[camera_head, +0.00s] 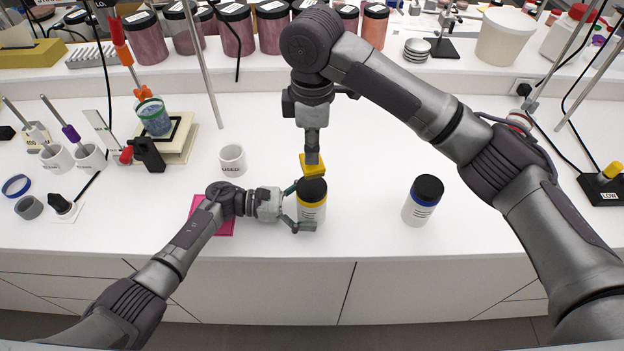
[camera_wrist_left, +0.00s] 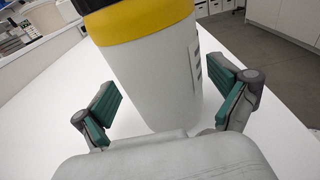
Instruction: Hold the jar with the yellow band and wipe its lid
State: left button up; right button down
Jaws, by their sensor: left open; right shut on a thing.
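The jar with the yellow band (camera_head: 312,211) stands upright on the white bench, with a black lid (camera_head: 312,190). In the left wrist view the jar (camera_wrist_left: 155,80) fills the middle, between my left fingers. My left gripper (camera_head: 302,208) is open around the jar's body, with visible gaps beside its fingers in the left wrist view (camera_wrist_left: 165,110). My right gripper (camera_head: 312,155) points down and is shut on a yellow sponge-like block (camera_head: 314,168). The block is at the rear of the lid; whether it touches the lid I cannot tell.
A jar with a blue band (camera_head: 422,201) stands to the right. A pink mat (camera_head: 228,226) lies partly under my left arm. A white cup (camera_head: 232,160) stands behind it. The bench's front edge is close to the yellow-banded jar. Bench is clear between the two jars.

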pick_arm(q)
jog(key=shift+r, duration=0.1)
jog(key=a, duration=0.8)
jog(key=a+r, duration=0.1)
jog(key=a, duration=0.3)
jog(key=shift+s, duration=0.1)
pick_arm(e)
jog(key=shift+s, duration=0.1)
